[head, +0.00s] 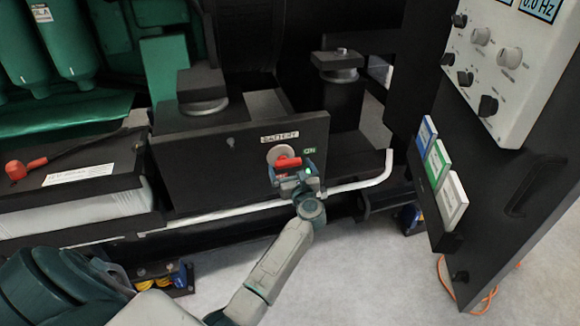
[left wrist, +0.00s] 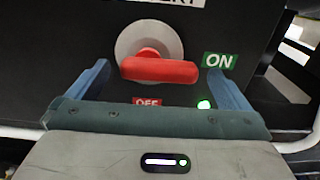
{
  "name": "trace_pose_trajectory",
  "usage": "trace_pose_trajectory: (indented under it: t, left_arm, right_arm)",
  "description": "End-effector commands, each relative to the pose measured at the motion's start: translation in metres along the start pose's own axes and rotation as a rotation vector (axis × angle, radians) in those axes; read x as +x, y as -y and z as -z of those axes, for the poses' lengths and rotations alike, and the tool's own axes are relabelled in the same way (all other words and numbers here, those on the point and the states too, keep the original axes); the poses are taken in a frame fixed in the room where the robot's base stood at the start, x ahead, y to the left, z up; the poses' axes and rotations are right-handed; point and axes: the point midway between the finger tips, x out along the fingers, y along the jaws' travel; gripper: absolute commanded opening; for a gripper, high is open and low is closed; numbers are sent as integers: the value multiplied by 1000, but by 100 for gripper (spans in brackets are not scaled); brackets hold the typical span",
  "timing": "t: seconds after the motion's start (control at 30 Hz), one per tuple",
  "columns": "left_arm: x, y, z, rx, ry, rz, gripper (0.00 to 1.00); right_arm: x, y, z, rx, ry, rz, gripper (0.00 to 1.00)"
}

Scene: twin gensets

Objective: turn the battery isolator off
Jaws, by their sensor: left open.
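The battery isolator is a red handle (head: 288,163) on a round grey disc (head: 277,154), mounted on a black panel (head: 200,165) under a BATTERY label (head: 279,137). In the left wrist view the red handle (left wrist: 160,70) lies nearly horizontal, its right end toward the green ON label (left wrist: 219,61). The red OFF label (left wrist: 147,101) is below it, partly hidden by my gripper. My left gripper (head: 293,176) is open just in front of the isolator. Its blue fingers (left wrist: 158,82) stand either side of the handle, apart from it. My right gripper is not in view.
A white pipe (head: 355,185) runs below the panel. A battery with a red terminal (head: 16,170) stands at left. At right is a black cabinet with a knob panel (head: 500,65) and a rack of coloured booklets (head: 437,160). Bare floor (head: 370,270) lies in front.

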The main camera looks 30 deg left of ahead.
Motion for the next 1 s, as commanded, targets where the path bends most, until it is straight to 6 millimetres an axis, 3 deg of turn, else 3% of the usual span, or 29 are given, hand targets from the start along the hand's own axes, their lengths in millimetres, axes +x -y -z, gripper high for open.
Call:
trace_pose_trajectory:
  t: [0.13,0.43,0.67,1.0]
  left_arm:
    - [11,0,0,1,0,0,100]
    - [13,0,0,1,0,0,100]
    - [12,0,0,1,0,0,57]
    - [12,0,0,47,-1,1,57]
  right_arm:
    - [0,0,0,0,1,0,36]
    - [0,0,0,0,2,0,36]
    - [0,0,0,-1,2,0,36]
    - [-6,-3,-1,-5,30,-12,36]
